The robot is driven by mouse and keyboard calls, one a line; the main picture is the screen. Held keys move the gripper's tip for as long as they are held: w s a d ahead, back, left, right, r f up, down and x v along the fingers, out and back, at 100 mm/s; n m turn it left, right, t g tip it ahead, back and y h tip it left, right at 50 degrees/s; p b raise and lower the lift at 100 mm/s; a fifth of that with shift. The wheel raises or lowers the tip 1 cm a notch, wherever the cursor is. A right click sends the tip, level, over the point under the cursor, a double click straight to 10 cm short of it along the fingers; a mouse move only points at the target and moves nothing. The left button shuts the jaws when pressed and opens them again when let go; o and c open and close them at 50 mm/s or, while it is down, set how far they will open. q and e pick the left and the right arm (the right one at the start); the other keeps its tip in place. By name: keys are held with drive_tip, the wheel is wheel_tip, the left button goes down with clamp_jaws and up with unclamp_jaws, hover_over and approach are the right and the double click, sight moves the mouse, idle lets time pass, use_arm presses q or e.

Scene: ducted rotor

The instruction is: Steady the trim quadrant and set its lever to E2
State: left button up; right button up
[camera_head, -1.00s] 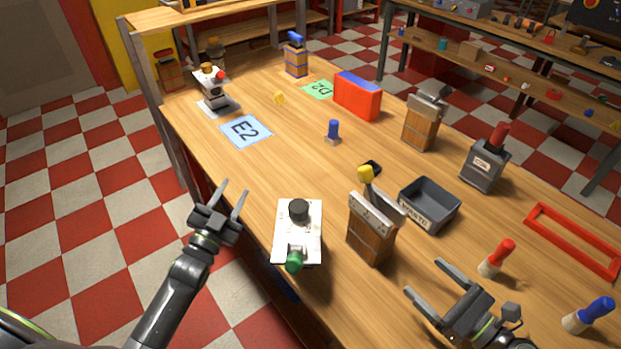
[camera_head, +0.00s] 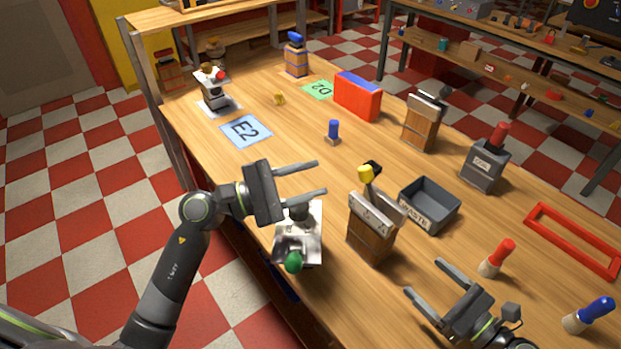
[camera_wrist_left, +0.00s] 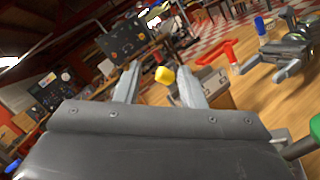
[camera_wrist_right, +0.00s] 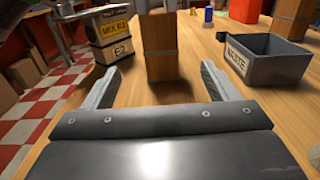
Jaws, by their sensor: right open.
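A unit with a pale top plate (camera_head: 309,250), a dark round knob (camera_head: 299,212) and a green handle (camera_head: 293,261) stands at the table's near edge. It may be the trim quadrant, but I cannot read its name. My left gripper (camera_head: 321,178) is open and empty, just above and beyond the dark knob, fingers pointing right. The green handle (camera_wrist_left: 303,146) shows at the right of the left wrist view. My right gripper (camera_head: 422,277) is open and empty near the front edge, facing a wooden block with a yellow-tipped piece (camera_head: 366,174).
A blue E2 card (camera_head: 246,132) lies further back. The grey WASTE bin (camera_head: 429,205) stands right of the wooden block. A red frame (camera_head: 570,240) lies at right.

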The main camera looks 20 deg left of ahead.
sight(371, 228)
drive_tip(key=shift+w+a, duration=0.1)
use_arm(q)
drive_tip(key=m+y, duration=0.1)
drive_tip(key=m, duration=0.2)
drive_tip(key=w+f+m+y, duration=0.1)
drive_tip(key=m+y, duration=0.1)
drive_tip(key=m, duration=0.1)
drive_tip(key=m+y, duration=0.1)
drive_tip(key=m, duration=0.3)
drive_tip(key=shift+w+d+f+y, duration=0.15)
drive_tip(key=shift+w+f+y, duration=0.1)
drive_tip(key=shift+w+y, duration=0.1)
use_arm(e)
drive_tip(key=x, duration=1.7)
drive_tip(key=shift+a, duration=0.1)
drive_tip(key=c, duration=1.3)
